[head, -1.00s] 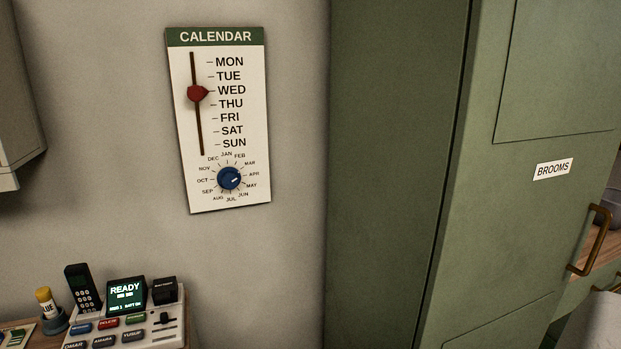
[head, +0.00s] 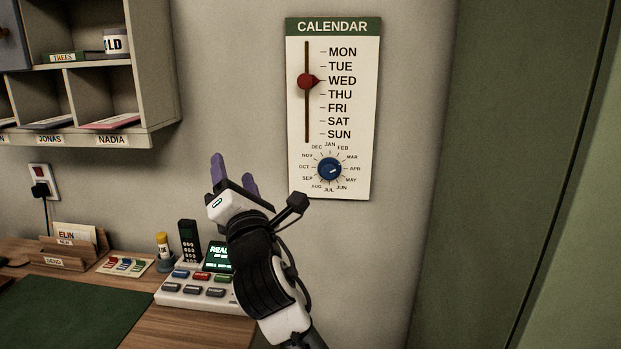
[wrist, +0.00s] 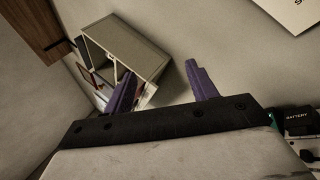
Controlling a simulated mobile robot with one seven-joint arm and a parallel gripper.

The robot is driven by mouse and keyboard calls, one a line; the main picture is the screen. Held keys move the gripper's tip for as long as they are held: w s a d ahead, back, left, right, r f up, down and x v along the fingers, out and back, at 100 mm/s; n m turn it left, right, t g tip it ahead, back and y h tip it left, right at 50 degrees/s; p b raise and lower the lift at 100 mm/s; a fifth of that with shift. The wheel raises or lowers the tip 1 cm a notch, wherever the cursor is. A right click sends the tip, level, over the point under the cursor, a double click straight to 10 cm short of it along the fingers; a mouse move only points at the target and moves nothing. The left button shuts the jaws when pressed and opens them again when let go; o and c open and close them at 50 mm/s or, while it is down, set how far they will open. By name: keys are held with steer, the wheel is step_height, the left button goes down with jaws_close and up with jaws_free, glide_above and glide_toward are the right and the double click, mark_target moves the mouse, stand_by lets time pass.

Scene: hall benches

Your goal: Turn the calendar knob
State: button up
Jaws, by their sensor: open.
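The blue calendar knob (head: 329,169) sits low on the white calendar board (head: 362,110) on the wall, inside a ring of month names. Its white mark points right, about toward APR. A red slider (head: 306,81) above it stands at WED. My gripper (head: 233,170) is left of the board and lower than its middle, apart from the knob, with its purple fingers spread and empty. In the wrist view the two fingers (wrist: 160,85) are apart with nothing between them. A corner of a white panel (wrist: 295,12) shows at upper right there; the knob is not in that view.
A desk phone console (head: 195,290) with buttons stands on the wooden desk (head: 150,325) below my arm. Wall pigeonholes (head: 160,95) hang at upper left. A green cabinet (head: 490,180) stands to the right. The wall around the board is clear.

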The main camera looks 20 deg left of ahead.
mark_target(329, 172)
steer(key=w+d+f+n+t+h, duration=0.1)
steer(key=w+d+f+n+h, duration=0.1)
steer(key=w+d+f+h, duration=0.3)
steer(key=w+d+f+n+h, duration=0.2)
steer(key=w+d+h, duration=0.3)
steer(key=w+d, duration=0.2)
steer(key=x, duration=1.3)
steer(key=shift+w+d+f, duration=0.15)
steer(key=shift+w+d, duration=0.1)
steer(key=shift+w, duration=0.25)
steer(key=c, duration=1)
